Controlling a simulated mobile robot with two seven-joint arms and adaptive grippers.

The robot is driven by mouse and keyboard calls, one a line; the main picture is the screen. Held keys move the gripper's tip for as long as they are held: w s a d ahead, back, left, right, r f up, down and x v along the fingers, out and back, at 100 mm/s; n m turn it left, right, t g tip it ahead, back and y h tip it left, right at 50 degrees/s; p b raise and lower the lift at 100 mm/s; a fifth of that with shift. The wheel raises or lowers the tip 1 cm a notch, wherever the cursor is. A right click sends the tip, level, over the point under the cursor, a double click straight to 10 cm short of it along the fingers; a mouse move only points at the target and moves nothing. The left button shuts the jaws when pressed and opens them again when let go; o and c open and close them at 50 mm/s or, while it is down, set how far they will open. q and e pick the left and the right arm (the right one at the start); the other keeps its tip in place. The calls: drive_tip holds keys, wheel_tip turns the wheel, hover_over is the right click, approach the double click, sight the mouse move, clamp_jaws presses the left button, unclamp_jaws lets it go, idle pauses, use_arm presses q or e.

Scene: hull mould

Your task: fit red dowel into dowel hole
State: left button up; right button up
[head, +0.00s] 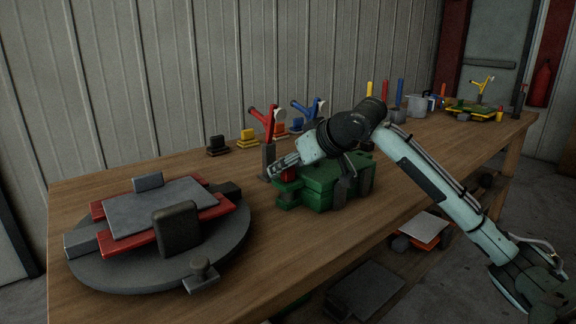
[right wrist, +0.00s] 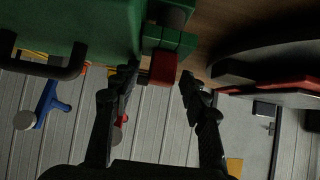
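My right gripper (head: 283,165) reaches in from the right, at the left end of a green box-shaped fixture (head: 322,182). In the right wrist view its two fingers (right wrist: 160,80) are apart, with a small red block-like piece (right wrist: 162,68) seen between them. I cannot tell if they touch it. The red piece also shows in the head view (head: 289,174), against the fixture's end and partly hidden by the gripper. Whether it is the dowel is unclear. A thin upright red rod (head: 385,90) stands farther back. I cannot make out a dowel hole. My left gripper is not in view.
A grey turntable (head: 105,272) with red and grey mould parts fills the table's left end. Red (head: 268,122) and blue (head: 308,108) branched handles stand behind the fixture. Small black and yellow blocks sit along the back edge. The wooden table (head: 268,262) is clear in front.

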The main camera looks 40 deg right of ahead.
drive_tip(key=v, duration=1.2)
idle(0.6)
